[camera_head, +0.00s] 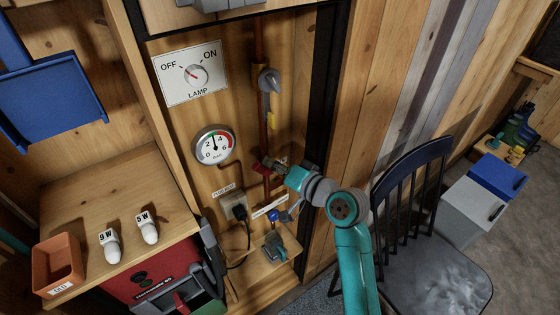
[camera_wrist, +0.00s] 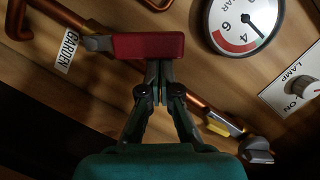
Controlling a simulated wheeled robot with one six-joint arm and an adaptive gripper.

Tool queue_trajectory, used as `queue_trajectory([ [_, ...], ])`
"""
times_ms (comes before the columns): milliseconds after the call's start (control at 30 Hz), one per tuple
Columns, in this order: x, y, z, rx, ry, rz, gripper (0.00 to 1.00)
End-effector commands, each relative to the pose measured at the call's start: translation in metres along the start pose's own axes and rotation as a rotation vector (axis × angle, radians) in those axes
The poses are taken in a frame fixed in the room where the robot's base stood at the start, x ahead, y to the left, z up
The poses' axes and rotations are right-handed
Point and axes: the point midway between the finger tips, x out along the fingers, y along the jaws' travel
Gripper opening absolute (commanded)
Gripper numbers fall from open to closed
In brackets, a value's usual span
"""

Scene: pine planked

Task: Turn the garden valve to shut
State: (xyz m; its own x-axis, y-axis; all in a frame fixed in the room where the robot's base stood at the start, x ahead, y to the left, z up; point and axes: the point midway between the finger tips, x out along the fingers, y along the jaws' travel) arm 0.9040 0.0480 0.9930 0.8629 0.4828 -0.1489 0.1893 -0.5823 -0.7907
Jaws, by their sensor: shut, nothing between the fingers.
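The garden valve has a red handle (camera_wrist: 148,46), with the GARDEN label (camera_wrist: 66,50) beside it in the wrist view. In that view the handle lies level, at a slant to the copper pipe. In the head view the red handle (camera_head: 261,169) shows small on the pipe, partly hidden by my gripper. My gripper (camera_wrist: 158,70) is shut and empty. Its fingertips are at the handle's lower edge in the wrist view; I cannot tell whether they touch. My gripper (camera_head: 280,168) comes from the right in the head view. The valve body behind the handle is mostly hidden.
A grey valve knob (camera_head: 269,80) sits higher on the pipe. A pressure gauge (camera_head: 213,145) and the LAMP switch (camera_head: 193,74) are left of it. A socket with a plug (camera_head: 236,207) and a blue-handled tap (camera_head: 273,215) are below. A dark chair (camera_head: 425,220) stands right.

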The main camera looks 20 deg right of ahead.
Motion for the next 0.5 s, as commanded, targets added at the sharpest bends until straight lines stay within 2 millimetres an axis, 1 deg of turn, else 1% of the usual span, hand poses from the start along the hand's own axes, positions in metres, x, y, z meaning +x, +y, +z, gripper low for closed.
queue_trajectory([
  [33, 0.001, -0.002, 0.005, -0.044, -0.002, 0.010, 0.00],
  [233, 0.005, -0.007, 0.019, -0.228, -0.002, 0.055, 0.00],
  [500, 0.010, -0.007, 0.039, -0.477, -0.002, 0.118, 0.00],
])
